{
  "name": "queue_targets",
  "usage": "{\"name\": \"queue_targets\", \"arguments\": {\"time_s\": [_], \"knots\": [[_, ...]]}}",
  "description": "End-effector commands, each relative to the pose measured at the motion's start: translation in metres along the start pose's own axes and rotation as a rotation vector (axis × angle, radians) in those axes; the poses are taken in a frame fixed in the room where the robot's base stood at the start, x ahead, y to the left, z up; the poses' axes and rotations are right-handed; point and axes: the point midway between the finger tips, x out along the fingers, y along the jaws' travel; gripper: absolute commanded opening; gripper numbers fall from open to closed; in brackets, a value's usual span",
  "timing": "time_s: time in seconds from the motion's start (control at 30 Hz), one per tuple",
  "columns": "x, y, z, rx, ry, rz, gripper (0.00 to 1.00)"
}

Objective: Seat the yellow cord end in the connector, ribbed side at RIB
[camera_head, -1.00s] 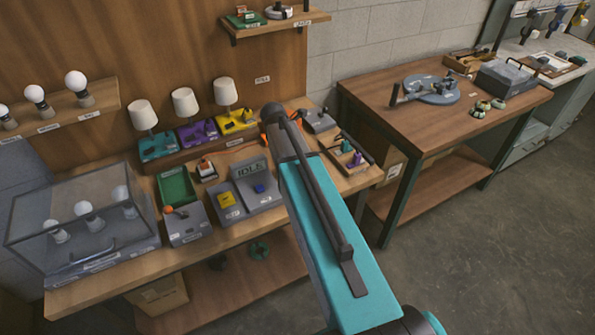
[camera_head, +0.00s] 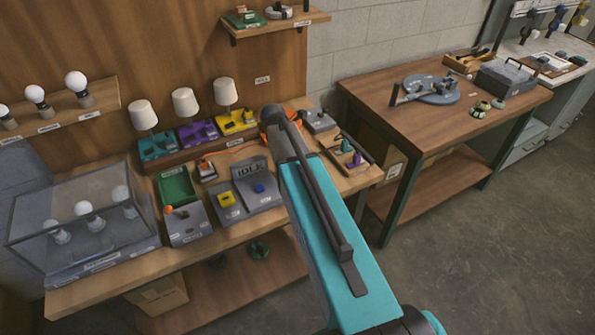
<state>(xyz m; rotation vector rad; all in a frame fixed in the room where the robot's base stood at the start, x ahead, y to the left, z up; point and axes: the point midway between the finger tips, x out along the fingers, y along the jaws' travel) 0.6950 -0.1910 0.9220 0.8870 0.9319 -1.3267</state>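My arm reaches over the bench and its far end hides part of the bench. My gripper's fingers do not show. An orange cord (camera_head: 238,150) runs along the bench from a small orange-and-white part (camera_head: 207,169) towards the arm's end. A yellow block (camera_head: 227,199) sits on a grey fixture (camera_head: 232,212), beside a blue block (camera_head: 259,188) in front of a display that seems to read IDLE. A yellow lamp base (camera_head: 236,121) stands at the back. I cannot make out the yellow cord end, the connector or the RIB mark.
Purple (camera_head: 198,133) and teal (camera_head: 157,147) lamp bases stand beside the yellow one. A clear case with bulbs (camera_head: 85,225) fills the bench's left end. A green tray (camera_head: 177,187) and a tray with green and purple parts (camera_head: 347,155) flank the middle. A second table (camera_head: 440,110) stands right.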

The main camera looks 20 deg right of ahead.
Motion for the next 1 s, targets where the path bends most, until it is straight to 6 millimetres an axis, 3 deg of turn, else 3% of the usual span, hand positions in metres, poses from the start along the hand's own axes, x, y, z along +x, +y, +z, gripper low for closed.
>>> {"name": "queue_targets", "arguments": {"time_s": [0.33, 0.37, 0.5, 1.0], "knots": [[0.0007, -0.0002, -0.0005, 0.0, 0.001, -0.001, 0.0], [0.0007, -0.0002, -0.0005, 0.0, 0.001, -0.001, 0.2], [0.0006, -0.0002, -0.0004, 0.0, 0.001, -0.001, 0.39], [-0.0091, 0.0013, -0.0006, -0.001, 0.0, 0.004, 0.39]]}}
